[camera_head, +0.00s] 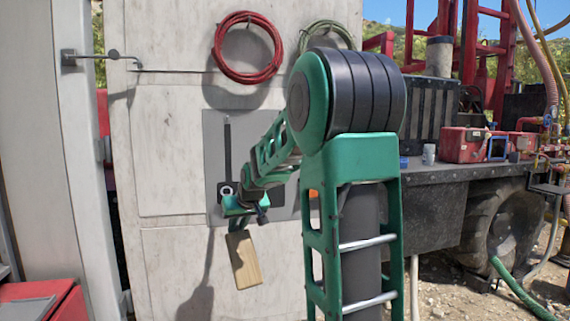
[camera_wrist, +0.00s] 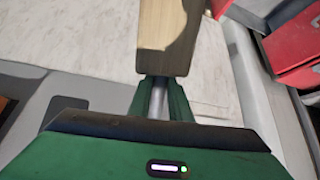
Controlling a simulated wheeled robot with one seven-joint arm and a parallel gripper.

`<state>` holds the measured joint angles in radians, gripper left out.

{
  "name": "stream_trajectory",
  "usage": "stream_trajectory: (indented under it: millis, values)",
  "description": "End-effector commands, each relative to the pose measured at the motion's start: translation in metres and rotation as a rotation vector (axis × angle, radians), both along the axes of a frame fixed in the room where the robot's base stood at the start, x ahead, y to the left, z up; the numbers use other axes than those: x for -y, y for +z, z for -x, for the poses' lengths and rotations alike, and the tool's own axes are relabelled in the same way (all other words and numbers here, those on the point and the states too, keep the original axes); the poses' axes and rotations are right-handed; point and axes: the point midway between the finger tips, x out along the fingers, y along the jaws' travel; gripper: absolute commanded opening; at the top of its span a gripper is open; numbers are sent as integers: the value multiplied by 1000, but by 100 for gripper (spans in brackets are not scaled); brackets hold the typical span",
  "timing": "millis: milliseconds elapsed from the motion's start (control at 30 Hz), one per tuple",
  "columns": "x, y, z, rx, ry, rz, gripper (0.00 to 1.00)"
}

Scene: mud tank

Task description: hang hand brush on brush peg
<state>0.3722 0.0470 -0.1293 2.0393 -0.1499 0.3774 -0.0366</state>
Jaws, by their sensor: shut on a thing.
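The hand brush has a pale wooden block (camera_head: 243,260) that hangs down, slightly tilted, below my gripper (camera_head: 238,214). In the wrist view the wooden block (camera_wrist: 166,38) lies beyond my gripper (camera_wrist: 160,98), which is shut on a grey, round handle. The bristles cannot be made out. A thin metal rod (camera_head: 105,56) with a bent tip juts from the pale post at upper left; it may be the brush peg. My gripper is below and right of it in the picture, well apart from it.
A grey panel (camera_head: 213,135) with a dark long shape is on the pale wall behind my arm. A red hose coil (camera_head: 248,47) and a green coil (camera_head: 322,30) hang above. A red box (camera_head: 45,302) is at lower left. A truck deck (camera_head: 470,168) stands right.

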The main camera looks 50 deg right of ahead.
Motion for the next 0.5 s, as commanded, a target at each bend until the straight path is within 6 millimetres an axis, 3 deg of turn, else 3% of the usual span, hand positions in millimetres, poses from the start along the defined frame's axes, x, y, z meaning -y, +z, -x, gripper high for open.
stream_trajectory:
  millis: [33, 300, 500]
  values:
    - [15, 23, 8, 43, -25, 17, 0]
    - [77, 133, 58, 235, -139, 116, 0]
    - [103, 193, 96, 336, -201, 184, 0]
